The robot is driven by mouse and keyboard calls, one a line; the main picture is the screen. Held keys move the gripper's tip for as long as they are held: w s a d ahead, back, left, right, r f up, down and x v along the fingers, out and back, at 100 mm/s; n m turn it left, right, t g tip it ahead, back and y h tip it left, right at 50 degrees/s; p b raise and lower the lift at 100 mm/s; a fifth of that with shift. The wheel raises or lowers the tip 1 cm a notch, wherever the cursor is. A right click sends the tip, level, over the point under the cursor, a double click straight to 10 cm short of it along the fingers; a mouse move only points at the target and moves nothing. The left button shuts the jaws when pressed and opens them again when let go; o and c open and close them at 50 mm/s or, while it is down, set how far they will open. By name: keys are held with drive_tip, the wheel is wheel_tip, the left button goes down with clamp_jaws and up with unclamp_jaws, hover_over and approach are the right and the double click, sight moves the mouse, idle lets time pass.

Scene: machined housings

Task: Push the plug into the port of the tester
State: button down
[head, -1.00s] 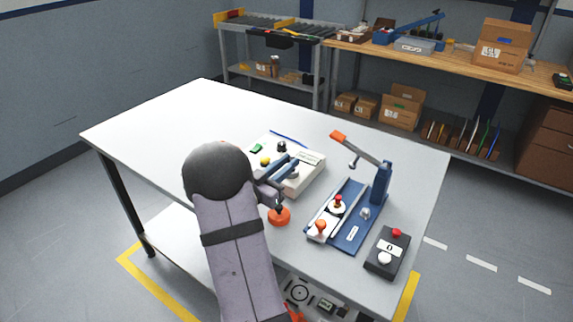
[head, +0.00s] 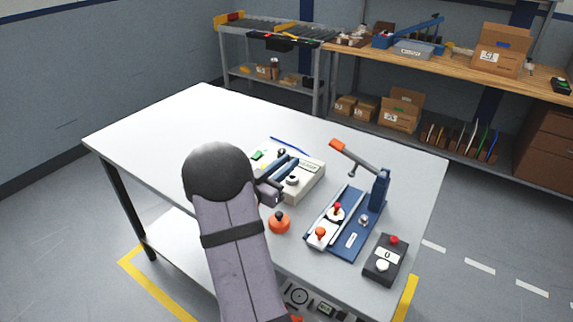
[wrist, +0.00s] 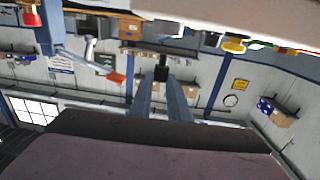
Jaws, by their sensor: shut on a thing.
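The tester is a pale beige box (head: 312,177) on the table in the head view, with a green patch, a dark knob and a white round knob on top. Its underside or side edge shows along the top of the wrist view (wrist: 245,12), near a yellow button. My gripper (head: 290,166) is over the tester in the head view. In the wrist view my gripper (wrist: 161,82) has its two blue-grey fingers shut on the small black plug (wrist: 161,73). The plug is apart from the tester there. The port is not discernible in either view.
An orange dome-shaped thing (head: 279,223) stands in front of the tester. To the right are a blue toggle press (head: 352,240) with a raised orange-handled lever (head: 352,155) and a black button box (head: 385,260). The table's left side (head: 160,135) is clear.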

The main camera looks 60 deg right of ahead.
drive_tip(key=shift+r+p, duration=0.65)
drive_tip(key=shift+r, duration=0.35)
